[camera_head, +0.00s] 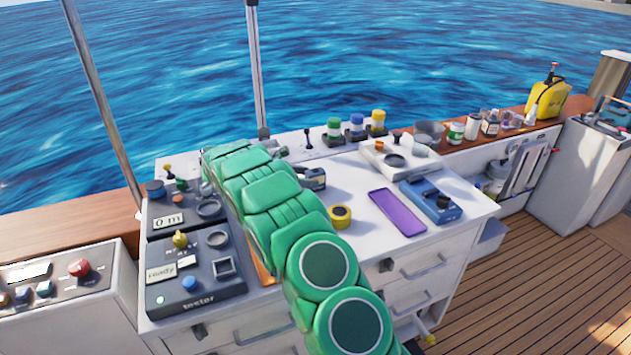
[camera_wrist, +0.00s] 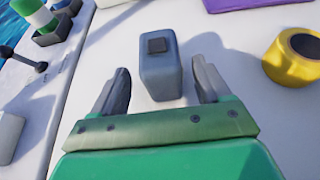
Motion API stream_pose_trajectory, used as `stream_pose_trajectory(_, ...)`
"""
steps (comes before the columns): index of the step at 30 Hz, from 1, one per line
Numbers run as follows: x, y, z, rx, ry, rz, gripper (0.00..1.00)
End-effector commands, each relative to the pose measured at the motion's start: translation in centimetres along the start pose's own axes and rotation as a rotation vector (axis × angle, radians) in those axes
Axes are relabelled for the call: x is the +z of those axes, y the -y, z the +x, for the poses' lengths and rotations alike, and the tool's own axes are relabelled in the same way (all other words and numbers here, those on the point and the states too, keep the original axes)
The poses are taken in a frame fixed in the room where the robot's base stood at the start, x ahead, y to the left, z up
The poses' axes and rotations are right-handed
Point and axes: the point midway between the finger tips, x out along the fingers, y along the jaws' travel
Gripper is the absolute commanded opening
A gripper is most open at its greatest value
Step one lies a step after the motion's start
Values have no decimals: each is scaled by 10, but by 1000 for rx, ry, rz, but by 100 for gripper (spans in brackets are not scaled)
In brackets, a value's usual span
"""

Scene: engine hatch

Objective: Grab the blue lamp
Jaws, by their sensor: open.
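The blue lamp (camera_head: 356,123) stands upright at the back of the white worktop, between a green lamp (camera_head: 334,127) and a yellow lamp (camera_head: 377,120). In the wrist view the green lamp (camera_wrist: 35,12) is at the top left corner, with a little blue beside it, cut off by the frame. My gripper (camera_wrist: 160,68) is open and empty, low over the worktop. A grey box with a dark button (camera_wrist: 160,75) stands just beyond and between its fingers. The lamps are off to the left of the fingers. In the head view my green arm hides most of the gripper.
A yellow roll (camera_head: 340,216), a purple slab (camera_head: 397,211) and a blue device (camera_head: 430,200) lie on the worktop (camera_head: 355,188). A small black lever (camera_head: 308,138) stands left of the lamps. A dark tester panel (camera_head: 190,270) is at the left.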

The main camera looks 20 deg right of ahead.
Motion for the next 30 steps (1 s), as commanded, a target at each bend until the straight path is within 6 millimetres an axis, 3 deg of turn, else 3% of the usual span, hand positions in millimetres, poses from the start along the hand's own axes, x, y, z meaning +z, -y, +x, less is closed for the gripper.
stream_pose_trajectory(7, -1, 2, 33, -4, 0, 1, 77)
stream_pose_trajectory(16, -1, 2, 39, -1, -1, 2, 77)
stream_pose_trajectory(28, -1, 2, 38, -1, -1, 2, 15)
stream_pose_trajectory(30, -1, 2, 38, -1, 0, 2, 14)
